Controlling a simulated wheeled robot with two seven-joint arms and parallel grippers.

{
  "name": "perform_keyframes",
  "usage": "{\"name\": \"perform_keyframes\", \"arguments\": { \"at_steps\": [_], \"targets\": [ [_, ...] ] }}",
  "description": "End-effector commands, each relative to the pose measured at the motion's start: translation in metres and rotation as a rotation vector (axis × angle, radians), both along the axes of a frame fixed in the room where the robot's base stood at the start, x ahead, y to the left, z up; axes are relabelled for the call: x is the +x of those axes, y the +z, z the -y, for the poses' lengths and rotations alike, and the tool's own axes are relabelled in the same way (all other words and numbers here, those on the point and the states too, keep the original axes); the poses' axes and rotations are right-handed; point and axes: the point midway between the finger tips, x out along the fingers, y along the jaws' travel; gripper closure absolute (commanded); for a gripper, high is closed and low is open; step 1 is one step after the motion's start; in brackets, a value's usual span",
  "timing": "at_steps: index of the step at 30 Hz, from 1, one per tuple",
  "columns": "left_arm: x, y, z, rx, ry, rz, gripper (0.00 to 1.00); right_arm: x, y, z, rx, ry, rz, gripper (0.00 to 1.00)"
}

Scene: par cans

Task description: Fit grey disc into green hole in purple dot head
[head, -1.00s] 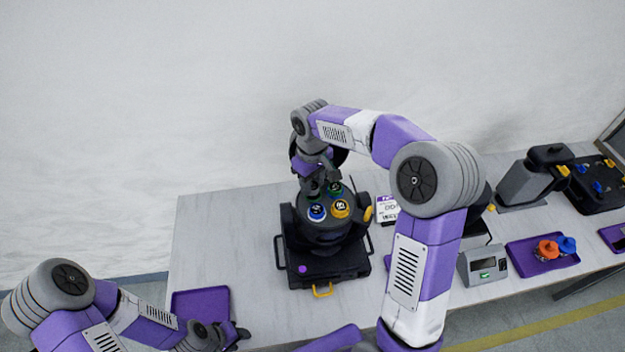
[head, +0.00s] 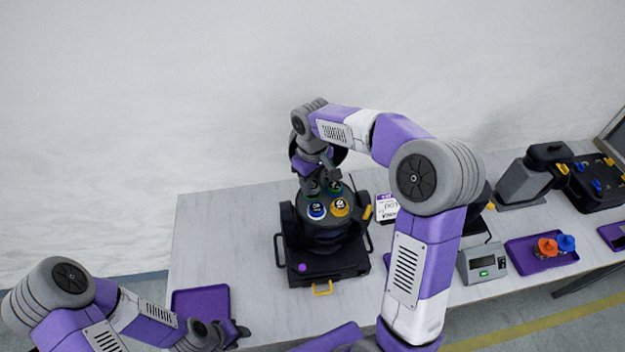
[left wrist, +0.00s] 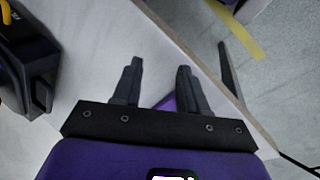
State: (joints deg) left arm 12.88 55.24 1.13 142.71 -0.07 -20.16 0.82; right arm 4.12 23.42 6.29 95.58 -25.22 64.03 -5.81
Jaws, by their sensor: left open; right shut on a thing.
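The purple dot head (head: 325,262) is a black stage-light unit on the table, with a purple dot on its base. On its round top are a blue-ringed hole (head: 317,209), a yellow-ringed hole (head: 340,207) and the green hole (head: 334,187). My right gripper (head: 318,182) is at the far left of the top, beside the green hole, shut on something. I take it to be the grey disc, mostly hidden by the fingers. My left gripper (left wrist: 155,85) is open and empty near the table's front edge; it shows small in the head view (head: 240,332).
A purple tray (head: 201,303) lies empty at the front left. To the right are a white label card (head: 386,207), a grey box with a green display (head: 484,264), and a purple tray (head: 541,262) with orange and blue pieces. The table's left part is clear.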

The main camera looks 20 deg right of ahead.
Motion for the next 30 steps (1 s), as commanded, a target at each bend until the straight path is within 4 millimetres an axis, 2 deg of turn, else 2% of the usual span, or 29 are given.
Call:
{"name": "perform_keyframes", "arguments": {
  "at_steps": [24,25,30],
  "targets": [
    [0.000,-0.010,0.000,0.000,0.000,0.000,0.57,0.000,-0.015,0.000,0.000,0.000,0.000,0.90],
    [0.000,-0.010,0.000,0.000,0.000,0.000,0.57,0.000,-0.015,0.000,0.000,0.000,0.000,0.57],
    [0.000,-0.009,0.000,0.000,0.000,0.000,0.57,0.000,-0.014,0.000,0.000,0.000,0.000,0.32]
  ]
}}
